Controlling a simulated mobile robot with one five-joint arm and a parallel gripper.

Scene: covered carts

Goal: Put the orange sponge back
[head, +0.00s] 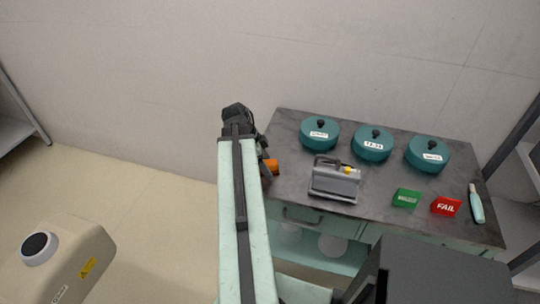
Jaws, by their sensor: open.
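The orange sponge (271,167) is a small orange block at the left edge of the dark tabletop (290,150), partly hidden behind my arm. My gripper (264,158) is at the far end of my arm, just left of the sponge and mostly hidden by the arm. It is open. I cannot tell whether its fingers touch the sponge or are around it. Three teal round covers with black knobs and white labels stand along the back of the table: left (319,134), middle (372,144) and right (427,153).
A grey metal device (335,180) with a handle stands right of the sponge. A green block (407,198), a red FAIL block (446,206) and a pale teal bottle-like object (476,204) are at the right. A beige machine (68,262) stands on the floor at left.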

